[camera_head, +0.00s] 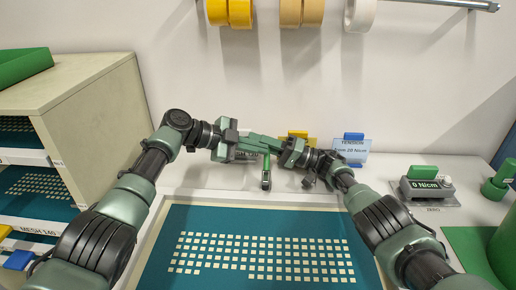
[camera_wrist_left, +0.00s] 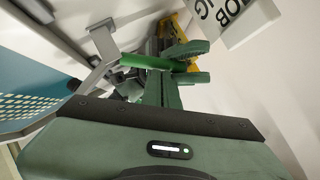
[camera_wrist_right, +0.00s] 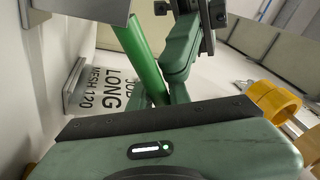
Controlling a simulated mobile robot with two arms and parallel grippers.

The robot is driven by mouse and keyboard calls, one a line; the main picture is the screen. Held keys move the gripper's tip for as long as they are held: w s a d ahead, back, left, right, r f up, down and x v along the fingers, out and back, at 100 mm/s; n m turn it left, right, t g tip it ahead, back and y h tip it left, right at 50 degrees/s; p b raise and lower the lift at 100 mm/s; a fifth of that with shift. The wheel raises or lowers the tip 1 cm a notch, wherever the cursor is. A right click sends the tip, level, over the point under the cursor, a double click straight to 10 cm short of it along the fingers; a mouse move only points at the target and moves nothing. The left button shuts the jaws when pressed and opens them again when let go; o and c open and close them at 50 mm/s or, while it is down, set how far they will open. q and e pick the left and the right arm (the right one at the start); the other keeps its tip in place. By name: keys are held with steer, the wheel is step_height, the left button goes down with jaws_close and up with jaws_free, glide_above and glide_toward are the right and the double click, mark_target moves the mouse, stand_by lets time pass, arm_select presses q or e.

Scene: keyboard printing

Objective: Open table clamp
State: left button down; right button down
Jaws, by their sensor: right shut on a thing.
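The table clamp's green handle (camera_head: 266,161) stands at the back edge of the printing frame, with a grey metal end below it. The green bar also shows in the left wrist view (camera_wrist_left: 146,62) and in the right wrist view (camera_wrist_right: 141,55). My right gripper (camera_head: 279,146) comes in from the right and is shut on the handle near its upper end. My left gripper (camera_head: 248,141) comes in from the left, close beside the right one. Their fingers overlap in view, so the left opening is unclear. Part of the clamp is hidden behind the fingers.
The printing frame (camera_head: 300,197) with a teal screen of white squares lies in front. Blue and yellow tagged cards stand behind, including a tension card (camera_head: 351,149). A tension meter (camera_head: 425,186) sits at right, a shelf (camera_head: 85,105) at left. Tape rolls (camera_head: 302,12) hang above.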

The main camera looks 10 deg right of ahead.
steer(key=shift+a, duration=0.1)
steer(key=shift+s+a+r, duration=0.15)
steer(key=shift+a+r, duration=0.15)
steer(key=shift+a, duration=0.1)
stand_by(0.3)
steer(key=c, duration=1.3)
jaws_free()
steer(key=shift+d, duration=0.1)
steer(key=shift+c, duration=0.2)
steer(key=shift+d, duration=0.1)
steer(key=shift+d+f, duration=0.1)
steer(key=shift+d, duration=0.05)
